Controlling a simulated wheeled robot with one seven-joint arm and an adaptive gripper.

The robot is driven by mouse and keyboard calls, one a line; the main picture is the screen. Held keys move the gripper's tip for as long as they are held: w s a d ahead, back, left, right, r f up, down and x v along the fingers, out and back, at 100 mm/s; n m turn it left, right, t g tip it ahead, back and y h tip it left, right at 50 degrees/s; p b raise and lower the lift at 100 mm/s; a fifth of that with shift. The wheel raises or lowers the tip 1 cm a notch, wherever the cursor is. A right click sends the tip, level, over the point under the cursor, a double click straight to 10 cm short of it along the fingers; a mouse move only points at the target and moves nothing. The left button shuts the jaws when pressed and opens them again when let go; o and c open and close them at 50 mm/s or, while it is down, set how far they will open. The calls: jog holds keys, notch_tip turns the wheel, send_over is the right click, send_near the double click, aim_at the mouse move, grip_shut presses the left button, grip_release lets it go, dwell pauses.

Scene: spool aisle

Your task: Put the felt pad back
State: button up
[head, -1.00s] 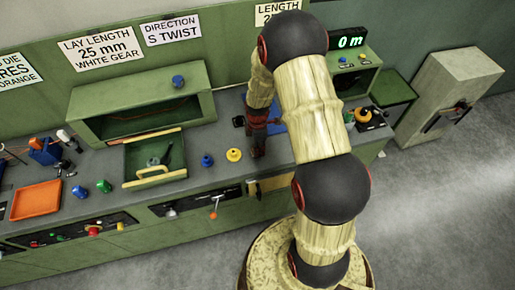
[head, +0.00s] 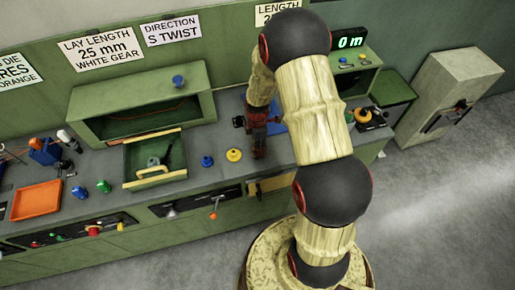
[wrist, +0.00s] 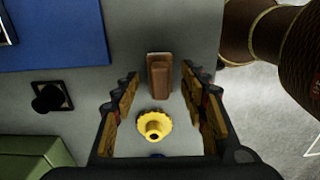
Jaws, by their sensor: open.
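A small brown block (wrist: 160,77), which looks like the felt pad, lies on the grey bench top in the wrist view. It has a pale far edge and a raised middle. My gripper (wrist: 160,85) is open above it, with the block between the fingertips in the picture. Nothing is held. I cannot tell how high the fingers are over the block. In the head view my gripper (head: 258,150) points down at the bench, and it and my arm hide the block there.
A yellow toothed gear (wrist: 154,125) lies close to the brown block, between the fingers in the wrist view. A blue mat (wrist: 55,35) and a black knob on a square base (wrist: 50,97) lie to the left. A green tray (head: 128,163) and a blue gear (head: 207,161) stand further left.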

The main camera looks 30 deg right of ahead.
notch_tip(320, 180, up, 11)
notch_tip(320, 180, up, 8)
jog(key=m+t, duration=0.1)
jog(key=m, duration=0.1)
send_over(253, 154)
jog(key=s+a+r+m+t, duration=0.1)
jog(key=s+a+r+m, duration=0.15)
jog(key=r, duration=0.25)
jog(key=s+a+r+m+t, duration=0.1)
jog(key=s+a+r+m, duration=0.15)
jog(key=r, duration=0.35)
jog(key=s+a+r+m+t, duration=0.1)
jog(key=s+a+r+m, duration=0.2)
jog(key=s, duration=0.4)
jog(key=s+a+r+m+t, duration=0.1)
jog(key=s+a+r+m, duration=0.2)
jog(key=s+r, duration=0.3)
jog(key=shift+s+a+r+m+t+p, duration=0.2)
jog(key=shift+s+a+m+t+p, duration=0.2)
jog(key=shift+s+m, duration=0.45)
jog(key=shift+f, duration=0.1)
notch_tip(253, 154, down, 9)
jog(key=b, duration=0.8)
jog(key=shift+r+b, duration=0.2)
jog(key=shift+b, duration=0.2)
